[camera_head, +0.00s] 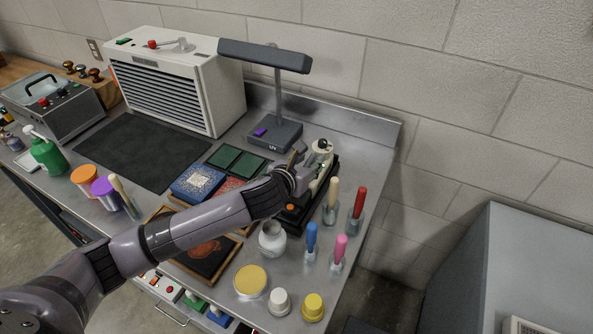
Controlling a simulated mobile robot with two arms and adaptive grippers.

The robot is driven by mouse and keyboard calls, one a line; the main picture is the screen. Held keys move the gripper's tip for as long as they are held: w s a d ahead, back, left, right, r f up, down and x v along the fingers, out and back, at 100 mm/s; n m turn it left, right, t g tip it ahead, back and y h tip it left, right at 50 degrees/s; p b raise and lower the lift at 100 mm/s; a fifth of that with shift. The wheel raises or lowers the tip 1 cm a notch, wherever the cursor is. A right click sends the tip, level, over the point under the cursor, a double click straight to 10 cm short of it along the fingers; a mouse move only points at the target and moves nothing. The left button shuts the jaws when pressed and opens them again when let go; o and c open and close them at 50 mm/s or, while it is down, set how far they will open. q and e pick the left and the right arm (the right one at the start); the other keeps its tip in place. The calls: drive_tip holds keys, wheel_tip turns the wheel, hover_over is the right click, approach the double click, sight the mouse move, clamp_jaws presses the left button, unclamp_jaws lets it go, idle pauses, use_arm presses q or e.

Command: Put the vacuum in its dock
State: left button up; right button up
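A small cream handheld vacuum (322,152) with a dark round part on top is near the back right of the steel bench, at the far end of a long black base (328,187), which looks like its dock. My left arm crosses the bench from the lower left. My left gripper (300,172) is right at the vacuum's left side. Its fingers are small and partly hidden, so I cannot tell whether they hold it. I cannot tell whether the vacuum is seated in the base or just above it. My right gripper is not in view.
A black lamp (264,55) stands behind the vacuum. Brushes with red (359,201), blue (311,237) and pink (340,246) handles stand at the right edge. A white jar (272,239) and lidded pots are in front. Framed pieces lie under my arm.

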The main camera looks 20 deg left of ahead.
use_arm(q)
drive_tip(key=b+v, duration=0.1)
drive_tip(key=v, duration=0.9)
drive_tip(key=shift+s+r, duration=0.15)
drive_tip(key=shift+s, duration=0.15)
idle(1.5)
